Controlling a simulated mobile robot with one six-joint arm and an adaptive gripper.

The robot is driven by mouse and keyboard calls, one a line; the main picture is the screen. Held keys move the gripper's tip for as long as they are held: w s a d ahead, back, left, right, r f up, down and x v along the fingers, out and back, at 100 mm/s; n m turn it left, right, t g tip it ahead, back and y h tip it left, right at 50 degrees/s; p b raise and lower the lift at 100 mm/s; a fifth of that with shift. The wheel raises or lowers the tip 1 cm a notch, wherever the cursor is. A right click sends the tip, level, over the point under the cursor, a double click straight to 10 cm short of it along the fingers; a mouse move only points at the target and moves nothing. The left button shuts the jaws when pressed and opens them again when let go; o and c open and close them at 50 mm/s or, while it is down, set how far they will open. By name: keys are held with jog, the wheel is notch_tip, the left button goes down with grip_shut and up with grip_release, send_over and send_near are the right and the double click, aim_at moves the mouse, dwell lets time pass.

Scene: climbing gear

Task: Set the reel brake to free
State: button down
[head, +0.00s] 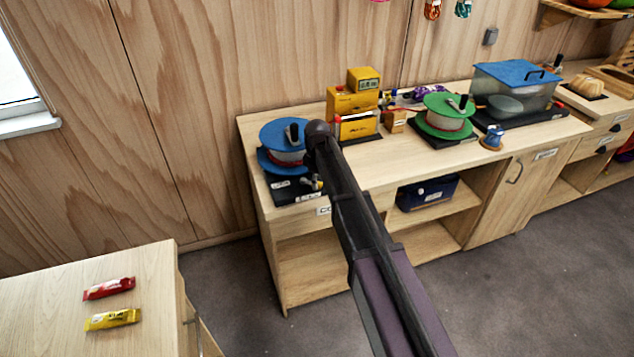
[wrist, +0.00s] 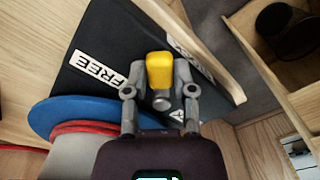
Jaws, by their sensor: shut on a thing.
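The reel with blue flanges (head: 285,143) stands on a black base (head: 290,192) at the left end of the bench. In the wrist view its blue flange (wrist: 62,112) is at the lower left. The brake lever has a yellow tip (wrist: 160,70) and a grey pivot. My gripper (wrist: 160,92) is shut on the lever, one finger on each side. A white FREE label (wrist: 100,69) lies left of the lever. A second label (wrist: 190,62) on the right is partly covered and hard to read. In the head view my arm hides most of the gripper.
A second reel with green flanges (head: 444,118), yellow boxes (head: 352,105) and a blue-lidded clear tank (head: 515,88) stand farther right on the bench. A dark blue box (head: 427,193) is on the shelf below. Two wrapped bars (head: 110,289) lie on the front-left cabinet.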

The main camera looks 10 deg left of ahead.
jog(key=shift+c, duration=2.2)
grip_release()
jog(key=shift+s+m, duration=0.1)
jog(key=shift+m, duration=0.2)
jog(key=shift+s+a+m, duration=0.3)
jog(key=shift+s+m, duration=0.2)
jog(key=shift+m, duration=0.7)
jog(key=shift+r+p, duration=0.4)
jog(key=shift+p, duration=0.05)
notch_tip(320, 180, up, 13)
jog(key=p, duration=1.3)
jog(key=s+d+f+m+b, duration=0.2)
jog(key=s+d+m, duration=0.3)
jog(key=s+d, duration=0.4)
jog(key=s+d+f+m+b, duration=0.2)
jog(key=s+d+m, duration=0.2)
jog(key=s+d, duration=0.5)
jog(key=d, duration=0.7)
jog(key=shift+d+f+m, duration=0.15)
jog(key=shift+f+m, duration=0.1)
jog(key=shift+m, duration=0.15)
